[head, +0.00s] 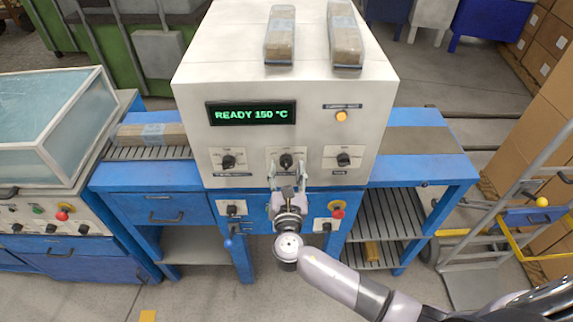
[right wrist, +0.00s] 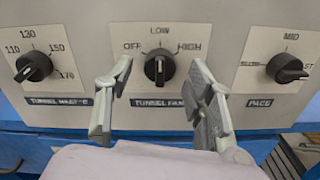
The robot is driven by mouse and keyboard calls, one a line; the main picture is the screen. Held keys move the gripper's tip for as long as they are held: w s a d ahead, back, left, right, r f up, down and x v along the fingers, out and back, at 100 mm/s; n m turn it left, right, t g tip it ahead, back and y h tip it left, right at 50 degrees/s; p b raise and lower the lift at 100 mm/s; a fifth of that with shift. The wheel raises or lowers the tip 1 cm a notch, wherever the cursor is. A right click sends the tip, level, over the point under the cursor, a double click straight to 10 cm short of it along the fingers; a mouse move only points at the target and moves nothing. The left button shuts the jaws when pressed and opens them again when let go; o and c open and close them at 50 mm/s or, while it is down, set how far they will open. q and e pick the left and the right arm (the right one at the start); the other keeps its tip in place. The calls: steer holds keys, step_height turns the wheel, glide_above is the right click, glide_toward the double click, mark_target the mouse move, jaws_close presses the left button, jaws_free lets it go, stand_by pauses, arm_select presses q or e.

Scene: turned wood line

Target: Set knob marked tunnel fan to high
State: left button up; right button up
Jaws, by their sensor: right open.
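The tunnel fan knob (right wrist: 159,68) is a black dial on a pale plate marked OFF, LOW and HIGH. Its grip stands about upright, toward LOW. It also shows in the head view (head: 286,161) in the middle of the machine's lower front. My right gripper (head: 287,178) is in front of this knob. In the right wrist view its two fingers (right wrist: 161,84) are spread, one to each side of the knob, with visible gaps and nothing held. My left gripper is not in view.
To the left is a temperature knob (right wrist: 33,66); to the right is the pace knob (right wrist: 287,69). The display (head: 251,113) reads READY 150 °C. Below are a red button (head: 337,213) and a blue-handled lever (head: 229,243). Wrapped packs (head: 280,35) lie on top of the machine.

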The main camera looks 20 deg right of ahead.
steer(key=shift+w+d, duration=0.2)
steer(key=shift+w, duration=0.4)
steer(key=shift+c, duration=0.5)
steer(key=c, duration=1.1)
steer(key=shift+o, duration=0.2)
